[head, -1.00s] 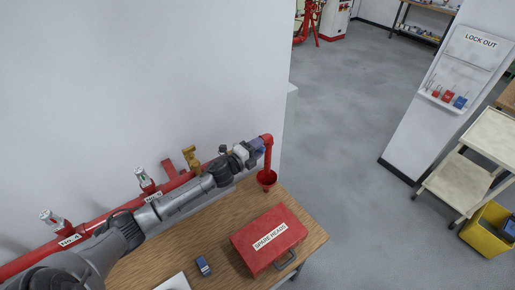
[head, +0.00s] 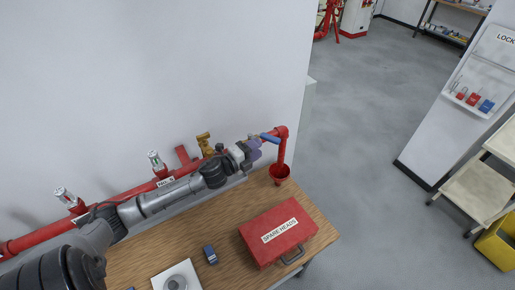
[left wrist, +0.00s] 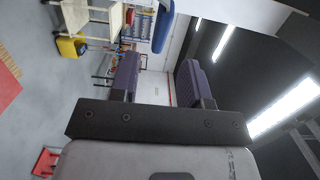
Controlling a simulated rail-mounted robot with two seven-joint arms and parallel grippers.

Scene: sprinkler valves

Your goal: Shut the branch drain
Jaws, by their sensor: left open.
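The red pipe (head: 130,196) runs along the wall and ends in a downturned elbow (head: 281,140) above a red funnel (head: 280,172). A blue lever (head: 270,138) sits by that elbow. It also shows in the left wrist view (left wrist: 163,30), just beyond the fingertips and roughly in line with the gap. My left gripper (head: 256,149) is close beside the lever, with its purple fingers apart and nothing between them; they also show in the left wrist view (left wrist: 158,75). The valve body behind the gripper is hidden. My right gripper is not in view.
A brass fitting (head: 204,143) and small gauges (head: 156,160) stand on the pipe behind my arm. The wooden bench (head: 225,223) below bears a red SPARE HEADS box (head: 278,233) and a small blue device (head: 210,254). Open floor lies right of the bench.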

